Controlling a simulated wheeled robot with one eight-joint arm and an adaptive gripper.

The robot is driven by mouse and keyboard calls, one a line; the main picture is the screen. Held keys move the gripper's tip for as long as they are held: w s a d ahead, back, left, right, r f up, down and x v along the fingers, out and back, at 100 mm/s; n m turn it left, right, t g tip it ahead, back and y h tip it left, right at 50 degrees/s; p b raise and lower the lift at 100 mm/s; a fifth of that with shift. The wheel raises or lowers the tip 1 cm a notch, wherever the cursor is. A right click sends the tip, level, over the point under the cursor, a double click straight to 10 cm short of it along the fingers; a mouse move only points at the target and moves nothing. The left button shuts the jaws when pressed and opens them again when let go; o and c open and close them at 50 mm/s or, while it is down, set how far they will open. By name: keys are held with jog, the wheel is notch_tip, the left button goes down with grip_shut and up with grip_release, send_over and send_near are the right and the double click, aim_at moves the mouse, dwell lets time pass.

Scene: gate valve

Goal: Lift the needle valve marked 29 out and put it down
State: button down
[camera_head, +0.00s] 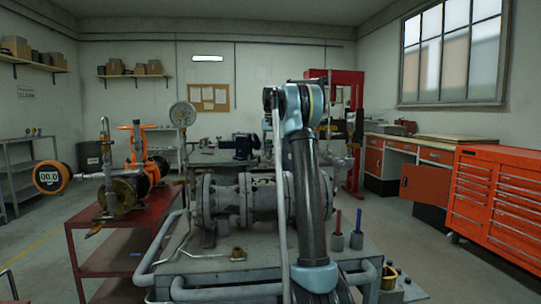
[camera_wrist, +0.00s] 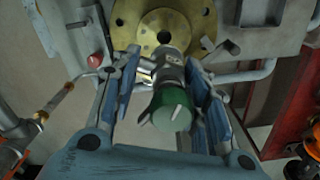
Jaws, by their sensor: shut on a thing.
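In the wrist view, my gripper (camera_wrist: 163,68) has its two blue fingers on either side of a needle valve with a green knob (camera_wrist: 172,110) and a silver metal body. The fingers are shut on the metal body. The knob faces the camera. The body's far end points toward a round brass flange (camera_wrist: 150,24) with a dark hole. I cannot tell whether the valve is still seated or free. I cannot read any number on it. In the head view my arm hides the gripper and the valve.
In the head view, a grey flanged pipe assembly (camera_head: 226,199) stands on the bench. A red cart (camera_head: 120,222) with orange valve parts is at left. An orange tool chest (camera_head: 497,195) is at right. A red knob (camera_wrist: 95,62) shows in the wrist view.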

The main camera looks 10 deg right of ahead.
jog(key=shift+r, duration=0.75)
jog(key=shift+s, duration=0.1)
